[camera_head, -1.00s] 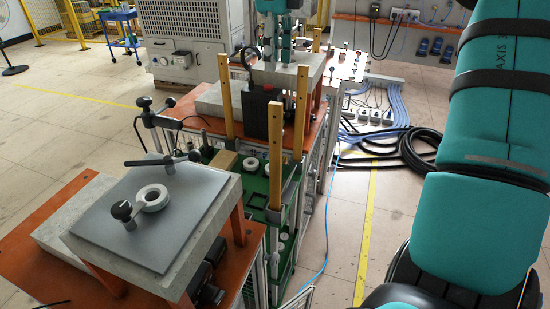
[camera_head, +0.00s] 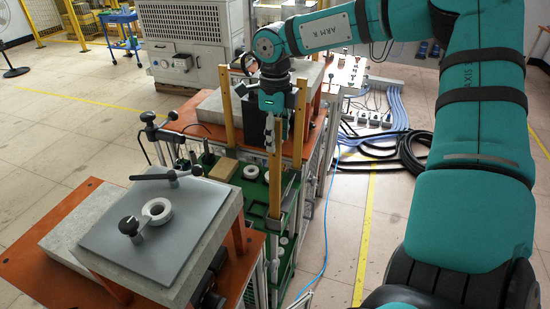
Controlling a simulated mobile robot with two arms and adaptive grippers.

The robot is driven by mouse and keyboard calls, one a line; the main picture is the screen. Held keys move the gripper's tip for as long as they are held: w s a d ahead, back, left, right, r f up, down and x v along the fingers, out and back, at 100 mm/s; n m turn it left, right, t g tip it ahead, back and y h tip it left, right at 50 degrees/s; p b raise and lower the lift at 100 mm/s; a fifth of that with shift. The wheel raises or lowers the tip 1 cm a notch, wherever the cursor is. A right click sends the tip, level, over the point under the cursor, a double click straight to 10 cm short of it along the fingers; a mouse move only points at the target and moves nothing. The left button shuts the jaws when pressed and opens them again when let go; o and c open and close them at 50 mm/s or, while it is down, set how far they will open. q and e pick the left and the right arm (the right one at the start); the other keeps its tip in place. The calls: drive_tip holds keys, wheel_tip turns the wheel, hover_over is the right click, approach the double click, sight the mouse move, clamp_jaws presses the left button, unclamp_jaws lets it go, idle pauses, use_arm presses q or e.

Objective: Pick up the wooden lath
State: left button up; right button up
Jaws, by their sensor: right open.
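Several upright wooden laths stand around the green rack. The front lath (camera_head: 275,185) rises at the rack's near right corner, its upper part hidden behind my right gripper. Another lath (camera_head: 227,108) stands to the left, and one (camera_head: 299,115) stands behind, just right of the gripper. My right gripper (camera_head: 273,138) points down, open, in front of the front lath's top end. I cannot tell whether its fingers touch or surround the lath. My left gripper is not in view.
A grey plate (camera_head: 160,225) with a white ring (camera_head: 157,210) and black clamp handles lies front left. The green rack (camera_head: 252,190) holds white rings and a brown block (camera_head: 223,169). Black hoses (camera_head: 405,155) and blue cables lie on the floor at right.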

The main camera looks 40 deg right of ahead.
drive_tip(key=shift+f, duration=0.9)
drive_tip(key=shift+c, duration=0.4)
clamp_jaws()
